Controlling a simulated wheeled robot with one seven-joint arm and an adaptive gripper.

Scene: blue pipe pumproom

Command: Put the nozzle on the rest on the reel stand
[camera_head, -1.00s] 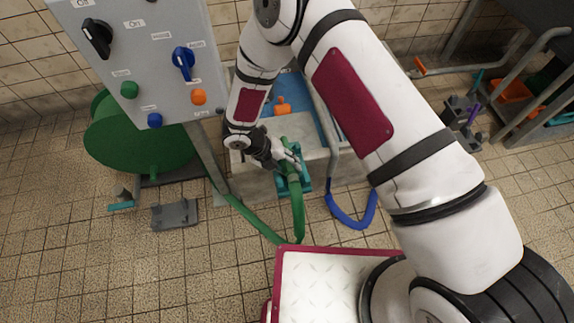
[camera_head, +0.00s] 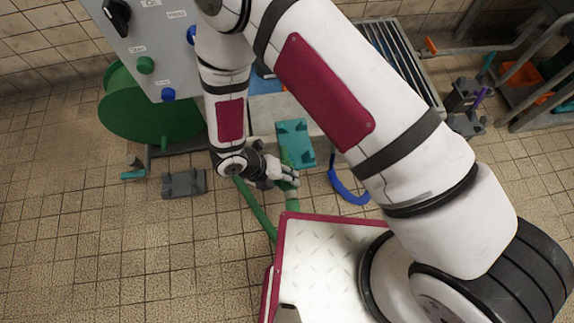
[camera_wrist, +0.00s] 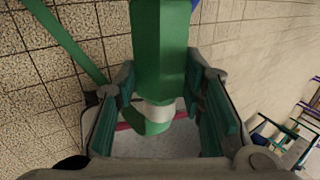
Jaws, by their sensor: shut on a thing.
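The green nozzle (camera_wrist: 160,50) is between the two fingers of my gripper (camera_wrist: 165,95) in the wrist view, with a pale ring and green hose below it. In the head view my gripper (camera_head: 287,178) is shut on it, just in front of the teal cradle (camera_head: 296,143), which is empty. Fingers hide much of the nozzle there. The green hose (camera_head: 256,210) hangs beside it. The green reel (camera_head: 150,112) stands at the left. A small teal rest (camera_head: 133,173) is low at the reel's front left, empty.
A grey control panel (camera_head: 160,50) stands in front of the reel. A grey bracket (camera_head: 184,183) lies on the floor right of the teal rest. A blue hose (camera_head: 345,188) loops right of my gripper. The tiled floor at the left is clear.

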